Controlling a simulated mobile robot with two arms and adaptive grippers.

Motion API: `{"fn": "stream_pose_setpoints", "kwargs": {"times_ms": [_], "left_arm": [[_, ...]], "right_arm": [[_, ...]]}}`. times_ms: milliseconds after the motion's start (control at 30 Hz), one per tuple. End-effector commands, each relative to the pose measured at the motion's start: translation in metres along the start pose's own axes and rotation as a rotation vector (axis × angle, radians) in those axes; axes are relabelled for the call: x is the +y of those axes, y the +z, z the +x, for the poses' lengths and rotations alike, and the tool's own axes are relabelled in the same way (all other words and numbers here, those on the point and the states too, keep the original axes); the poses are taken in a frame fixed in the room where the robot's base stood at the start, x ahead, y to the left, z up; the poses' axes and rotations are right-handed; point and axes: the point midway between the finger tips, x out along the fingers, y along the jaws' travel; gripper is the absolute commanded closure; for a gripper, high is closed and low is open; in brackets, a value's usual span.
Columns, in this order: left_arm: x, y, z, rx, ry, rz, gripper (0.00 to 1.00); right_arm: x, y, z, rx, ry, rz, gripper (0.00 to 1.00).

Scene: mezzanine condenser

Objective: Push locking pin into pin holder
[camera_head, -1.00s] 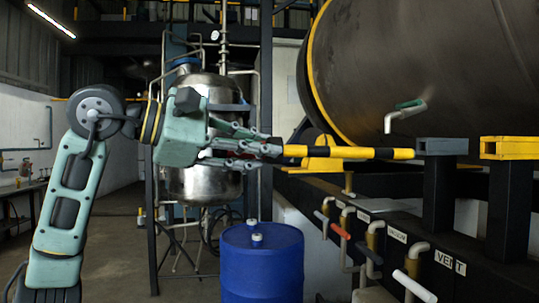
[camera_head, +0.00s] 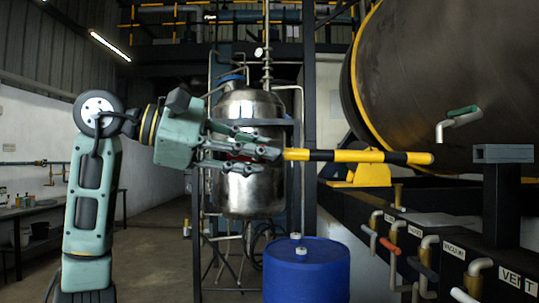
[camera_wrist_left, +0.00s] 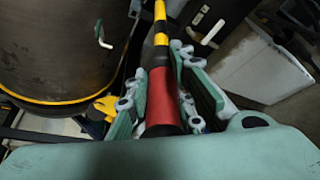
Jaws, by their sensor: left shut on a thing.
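The locking pin (camera_head: 350,156) is a rod with yellow and black bands, lying about level and pointing right. My left gripper (camera_head: 272,152) is shut on its left end. In the left wrist view the pin's red handle (camera_wrist_left: 163,100) sits between the fingers, and the banded shaft (camera_wrist_left: 160,38) points away. The likely pin holder, a grey square bracket (camera_head: 502,153) on a dark post, stands at the right of the head view. A gap shows in the picture between the pin's tip and this bracket. My right gripper is not in view.
A large dark tank (camera_head: 450,90) with a yellow rim and a green-handled tap (camera_head: 460,119) fills the upper right. Below are labelled pipes and valves (camera_head: 391,247). A blue drum (camera_head: 306,272) stands below the pin, and a steel vessel (camera_head: 248,120) behind the gripper.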

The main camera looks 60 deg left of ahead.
Motion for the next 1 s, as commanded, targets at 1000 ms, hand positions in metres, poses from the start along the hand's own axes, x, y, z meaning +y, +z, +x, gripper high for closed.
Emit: {"fn": "stream_pose_setpoints", "kwargs": {"times_ms": [1000], "left_arm": [[0.001,-0.024,-0.061,-0.002,0.005,0.0,1.0]], "right_arm": [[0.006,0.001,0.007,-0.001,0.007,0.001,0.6]]}}
